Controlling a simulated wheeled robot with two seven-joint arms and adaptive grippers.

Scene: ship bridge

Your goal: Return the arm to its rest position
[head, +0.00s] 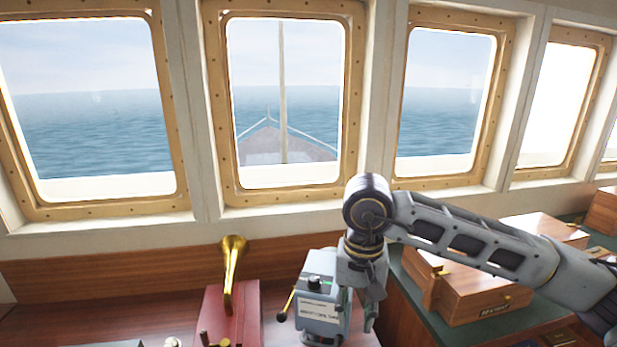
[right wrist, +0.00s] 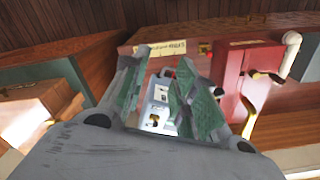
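My right arm (head: 480,240) comes in from the right in the head view, with its wrist bent so the right gripper (head: 356,318) points down. The gripper hangs beside a grey-blue control box (head: 318,300) with a black knob and a gold-ended lever, partly in front of its right side. In the right wrist view the two green-padded fingers (right wrist: 163,62) are apart. The control box (right wrist: 158,98) shows in the gap beyond them; nothing is clearly held. I cannot tell whether the gripper touches the box. My left gripper is not in view.
A red box (head: 230,312) with a brass horn (head: 232,262) stands left of the control box. Wooden boxes (head: 485,290) sit on a green-topped counter (head: 410,272) under and behind my right arm. Windows line the wall behind. Open air lies above the console.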

